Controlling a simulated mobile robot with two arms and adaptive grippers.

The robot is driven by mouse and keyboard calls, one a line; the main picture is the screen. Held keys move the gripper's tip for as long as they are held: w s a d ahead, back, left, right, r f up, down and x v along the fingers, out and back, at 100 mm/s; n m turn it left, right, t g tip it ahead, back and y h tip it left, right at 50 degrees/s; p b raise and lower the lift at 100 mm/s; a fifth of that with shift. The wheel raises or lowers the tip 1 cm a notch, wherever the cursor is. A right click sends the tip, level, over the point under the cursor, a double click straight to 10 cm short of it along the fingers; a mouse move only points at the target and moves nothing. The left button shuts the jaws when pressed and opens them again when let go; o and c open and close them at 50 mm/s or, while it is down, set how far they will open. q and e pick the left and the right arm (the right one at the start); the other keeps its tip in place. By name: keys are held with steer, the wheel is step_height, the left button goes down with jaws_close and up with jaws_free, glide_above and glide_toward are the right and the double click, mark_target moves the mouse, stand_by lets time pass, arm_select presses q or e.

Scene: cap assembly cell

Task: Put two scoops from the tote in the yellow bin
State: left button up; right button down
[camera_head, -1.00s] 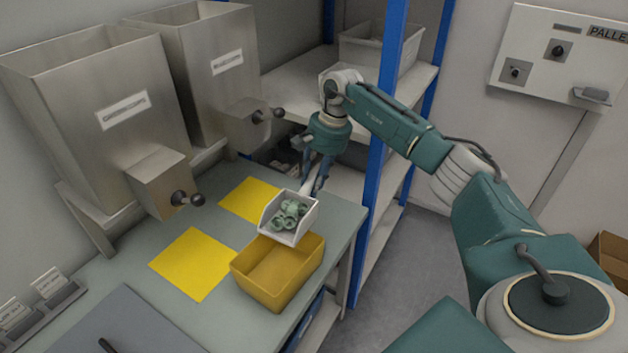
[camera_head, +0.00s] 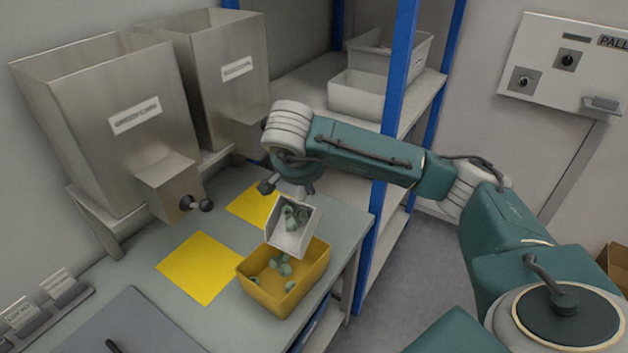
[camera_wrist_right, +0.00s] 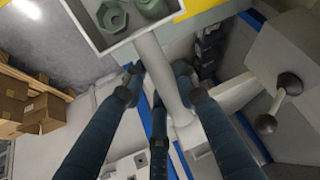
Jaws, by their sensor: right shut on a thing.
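My right gripper (camera_wrist_right: 160,95) is shut on the handle of a white scoop (camera_head: 284,240). The scoop is tilted steeply, mouth down, over the yellow bin (camera_head: 306,300). Green caps (camera_head: 296,217) are still in the scoop, and they also show at the top of the right wrist view (camera_wrist_right: 113,16). Several green caps (camera_head: 257,283) lie in the bin or are dropping into it; which is hard to tell. In the head view my wrist hides most of the right gripper. My left gripper is not in view. I cannot make out a tote for certain.
Two steel hoppers (camera_head: 105,120) with knobbed outlets stand at the left. Yellow mats (camera_head: 200,268) lie on the grey-green table (camera_head: 150,290). A blue-posted shelf (camera_head: 385,130) with white bins (camera_head: 357,95) stands behind. A grey panel lies at the front left.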

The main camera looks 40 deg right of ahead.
steer(key=shift+s+a+r+t+h, duration=0.25)
steer(key=shift+a+r+h, duration=0.15)
steer(key=shift+a+r, duration=0.2)
steer(key=shift+s+a+r+t+h, duration=0.25)
steer(key=shift+a+r+h, duration=0.2)
steer(key=shift+a, duration=0.2)
steer(key=a+p, duration=0.1)
steer(key=p, duration=0.2)
steer(key=s+a+r+t+h+p, duration=0.1)
steer(key=p, duration=0.3)
steer(key=a+h+p, duration=0.1)
steer(key=p, duration=0.3)
steer(key=shift+s+a+r+n, duration=0.1)
steer(key=shift+s+r+n, duration=0.2)
steer(key=shift+s, duration=0.05)
